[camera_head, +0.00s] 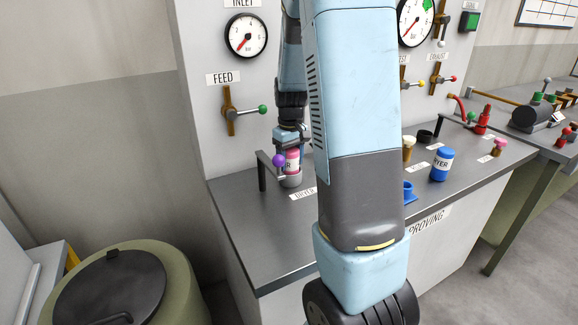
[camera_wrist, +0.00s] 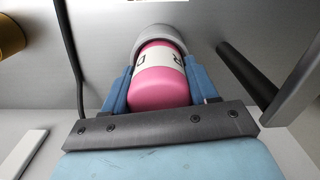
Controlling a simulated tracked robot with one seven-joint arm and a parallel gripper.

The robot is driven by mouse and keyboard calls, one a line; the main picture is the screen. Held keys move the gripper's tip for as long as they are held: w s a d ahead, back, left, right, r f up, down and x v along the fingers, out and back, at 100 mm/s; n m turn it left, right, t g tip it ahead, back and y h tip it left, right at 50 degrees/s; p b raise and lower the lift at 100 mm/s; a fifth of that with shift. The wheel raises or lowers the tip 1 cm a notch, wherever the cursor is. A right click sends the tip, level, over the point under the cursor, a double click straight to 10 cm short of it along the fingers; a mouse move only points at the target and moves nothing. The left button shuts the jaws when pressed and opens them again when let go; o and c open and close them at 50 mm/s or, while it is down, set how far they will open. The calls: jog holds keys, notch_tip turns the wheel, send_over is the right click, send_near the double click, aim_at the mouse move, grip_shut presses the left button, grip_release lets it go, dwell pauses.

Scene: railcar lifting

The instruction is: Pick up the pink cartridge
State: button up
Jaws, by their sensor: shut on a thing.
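The pink cartridge (camera_head: 292,160) with a white lettered label stands upright in a grey round holder (camera_head: 291,180) on the left part of the grey bench. In the wrist view the pink cartridge (camera_wrist: 160,85) lies between the blue fingers of my gripper (camera_wrist: 158,88), with its far end at the grey holder (camera_wrist: 160,36). My gripper (camera_head: 291,143) is shut on the cartridge from above. My arm hides part of the bench to the right of it.
A dark bracket with a purple knob (camera_head: 278,160) stands close to the cartridge's left. A blue cartridge (camera_head: 441,165), a tan-topped piece (camera_head: 408,148) and a small pink-topped piece (camera_head: 499,146) stand farther right. The panel with the FEED valve (camera_head: 230,110) rises behind the bench.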

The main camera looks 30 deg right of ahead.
jog(key=c, duration=0.8)
jog(key=shift+o, duration=0.2)
